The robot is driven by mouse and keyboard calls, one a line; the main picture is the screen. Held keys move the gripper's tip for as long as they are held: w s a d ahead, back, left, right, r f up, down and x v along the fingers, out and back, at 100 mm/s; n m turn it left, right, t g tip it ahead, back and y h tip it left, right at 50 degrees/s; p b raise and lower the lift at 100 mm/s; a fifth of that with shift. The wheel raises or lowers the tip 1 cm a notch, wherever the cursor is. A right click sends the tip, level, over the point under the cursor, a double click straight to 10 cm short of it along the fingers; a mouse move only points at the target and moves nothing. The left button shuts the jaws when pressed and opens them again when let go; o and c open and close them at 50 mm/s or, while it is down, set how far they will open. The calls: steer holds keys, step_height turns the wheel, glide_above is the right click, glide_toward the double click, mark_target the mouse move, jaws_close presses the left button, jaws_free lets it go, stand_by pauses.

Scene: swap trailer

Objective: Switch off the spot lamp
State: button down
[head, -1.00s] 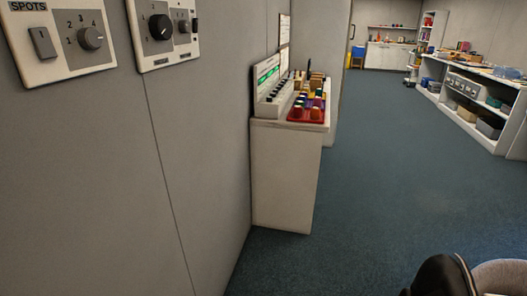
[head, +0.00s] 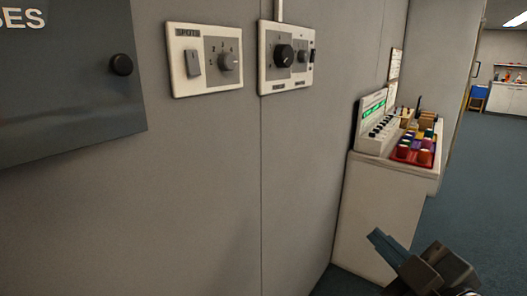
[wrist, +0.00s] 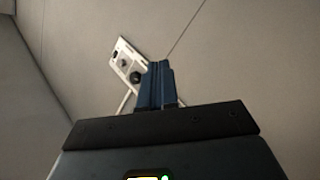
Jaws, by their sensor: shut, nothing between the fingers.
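The white SPOTS panel (head: 205,88) is on the grey wall at upper middle in the head view. It has a grey rocker switch (head: 192,63) on its left and a grey numbered knob (head: 229,61) on its right. I cannot tell which way the rocker is pressed. No lamp marked as a spot is in view. My gripper (head: 382,243) is low at the right, well apart from the panel. Its blue fingers (wrist: 158,68) are shut and empty in the wrist view.
A second white panel (head: 266,80) with a black knob is just right; it seems to be the panel in the wrist view (wrist: 121,44). A dark board (head: 60,100) with a black knob is at left. A cabinet (head: 375,210) bearing colourful items stands at right.

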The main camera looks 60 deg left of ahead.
mark_target(194, 71)
steer(key=s+a+r+n+g, duration=0.3)
steer(key=r+n, duration=0.3)
steer(key=r, duration=0.2)
steer(key=s+a+r+n+g, duration=0.3)
steer(key=a+r+n+g, duration=0.1)
steer(key=r, duration=0.5)
steer(key=s+a+r+n+g, duration=0.3)
steer(key=a+r+n+g, duration=0.1)
steer(key=a+r+n, duration=0.2)
step_height(194, 71, up, 3)
steer(key=shift+s+a+f+n+g+h+b, duration=0.25)
steer(key=shift+s+n+b, duration=0.2)
steer(key=shift+n, duration=0.35)
steer(key=p+x, duration=0.3)
steer(key=x, duration=1)
steer(key=shift+s+a+p, duration=0.1)
steer(key=shift+a+p, duration=0.25)
steer(key=shift+f+b, duration=0.15)
steer(key=shift+b, duration=0.15)
